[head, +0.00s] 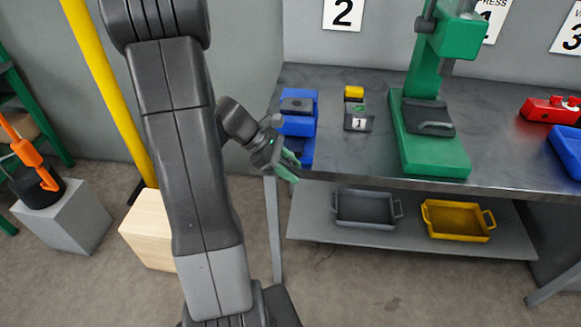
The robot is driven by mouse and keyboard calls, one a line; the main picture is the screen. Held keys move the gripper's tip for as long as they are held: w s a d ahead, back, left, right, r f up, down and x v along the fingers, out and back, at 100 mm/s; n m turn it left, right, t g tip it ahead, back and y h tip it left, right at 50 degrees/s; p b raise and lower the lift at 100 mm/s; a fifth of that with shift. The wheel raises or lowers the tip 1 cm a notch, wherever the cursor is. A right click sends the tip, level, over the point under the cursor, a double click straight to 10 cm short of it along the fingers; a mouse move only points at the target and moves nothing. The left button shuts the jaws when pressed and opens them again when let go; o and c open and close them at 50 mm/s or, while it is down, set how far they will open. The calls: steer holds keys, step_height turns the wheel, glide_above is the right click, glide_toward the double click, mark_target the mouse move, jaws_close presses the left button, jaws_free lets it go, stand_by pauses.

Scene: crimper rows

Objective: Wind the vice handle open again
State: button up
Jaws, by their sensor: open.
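A blue block-shaped device with a dark top (298,104), which looks like the vice, sits at the left end of the grey metal bench. My gripper (289,167), with green-tinted fingers, is open just in front of the blue device, at the bench's front left corner. I cannot tell whether its fingers are around or touching anything.
Red (550,110) and blue items lie at right. Grey (365,208) and yellow (457,220) trays sit on the lower shelf. A yellow pole (108,85) rises at left.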

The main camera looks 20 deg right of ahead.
jaws_close()
steer(key=shift+f+g+h+b, duration=0.15)
steer(key=shift+g+h+b, duration=0.35)
steer(key=shift+h+b, duration=0.3)
steer(key=shift+r+g+h, duration=0.3)
steer(key=shift+g+h, duration=0.3)
steer(key=shift+h, duration=0.6)
jaws_free()
steer(key=v, duration=1.3)
steer(key=shift+w+a+b, duration=0.25)
steer(key=shift+a+b, duration=0.05)
steer(key=shift+b, duration=0.15)
